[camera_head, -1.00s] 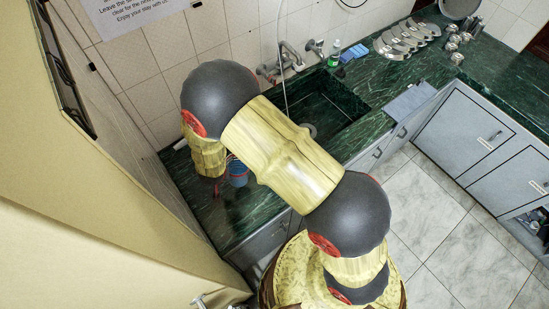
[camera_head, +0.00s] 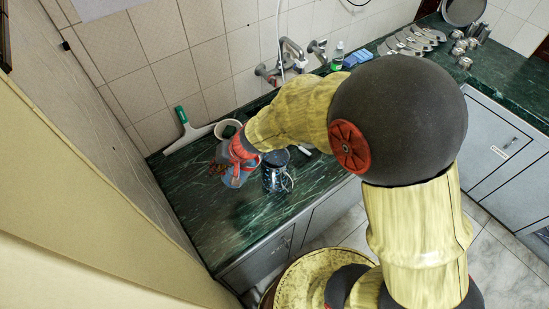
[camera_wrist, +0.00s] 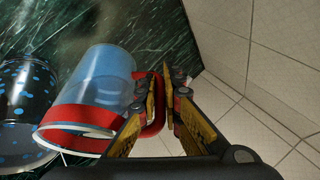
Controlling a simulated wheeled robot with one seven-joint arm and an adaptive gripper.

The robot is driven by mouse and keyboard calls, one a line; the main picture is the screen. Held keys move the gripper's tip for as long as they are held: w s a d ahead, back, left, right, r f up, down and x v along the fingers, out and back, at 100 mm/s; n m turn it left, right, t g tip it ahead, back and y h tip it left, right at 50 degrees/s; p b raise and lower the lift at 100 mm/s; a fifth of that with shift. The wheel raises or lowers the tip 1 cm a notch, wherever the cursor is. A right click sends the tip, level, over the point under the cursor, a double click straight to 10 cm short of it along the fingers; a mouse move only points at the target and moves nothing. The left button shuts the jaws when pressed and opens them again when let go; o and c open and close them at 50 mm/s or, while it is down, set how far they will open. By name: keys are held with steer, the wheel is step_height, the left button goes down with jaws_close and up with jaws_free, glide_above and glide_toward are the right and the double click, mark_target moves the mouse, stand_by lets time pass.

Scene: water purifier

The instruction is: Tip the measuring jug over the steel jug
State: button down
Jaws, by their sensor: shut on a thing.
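The measuring jug (camera_wrist: 100,80) is clear bluish plastic with a red rim and red handle. My gripper (camera_wrist: 160,88) is shut on its handle, with a finger on each side. In the head view the measuring jug (camera_head: 229,177) is partly hidden by my wrist. The steel jug (camera_head: 275,180), dark and shiny with blue spots, stands upright on the counter just right of it. The steel jug also shows at the left edge of the wrist view (camera_wrist: 22,100). The two jugs are close together; I cannot tell whether they touch or how far the measuring jug is tilted.
The dark green marble counter (camera_head: 205,225) is bare in front of the jugs. A squeegee (camera_head: 188,128) with a green handle and a white cup (camera_head: 228,127) lie behind, near the tiled wall (camera_head: 160,60). A tap (camera_head: 290,55) is further right.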

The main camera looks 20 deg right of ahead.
steer(key=shift+w+d+r+y, duration=0.1)
steer(key=shift+d+r+y, duration=0.25)
steer(key=shift+r, duration=0.35)
steer(key=shift+w+d+r+y, duration=0.1)
steer(key=shift+d+r+y, duration=0.2)
steer(key=shift+r, duration=0.4)
steer(key=shift+s+d+r+m+y, duration=0.1)
steer(key=shift+d+r+m+y, duration=0.25)
steer(key=shift+r+y, duration=0.3)
steer(key=shift+d+r, duration=0.15)
steer(key=shift+r, duration=0.2)
steer(key=shift+d+r+y, duration=0.3)
steer(key=shift+d+y, duration=0.2)
steer(key=shift+y, duration=0.4)
steer(key=shift+d+r+m+t+y+p, duration=0.15)
steer(key=shift+d+r+m+y+p, duration=0.2)
steer(key=shift+d+r+y+p, duration=0.4)
steer(key=shift+d+r+m+t+y+p, duration=0.15)
steer(key=shift+d+r+m+y+p, duration=0.25)
steer(key=shift+r+y, duration=0.45)
stand_by(0.8)
steer(key=shift+d+r, duration=0.2)
steer(key=shift+d, duration=0.1)
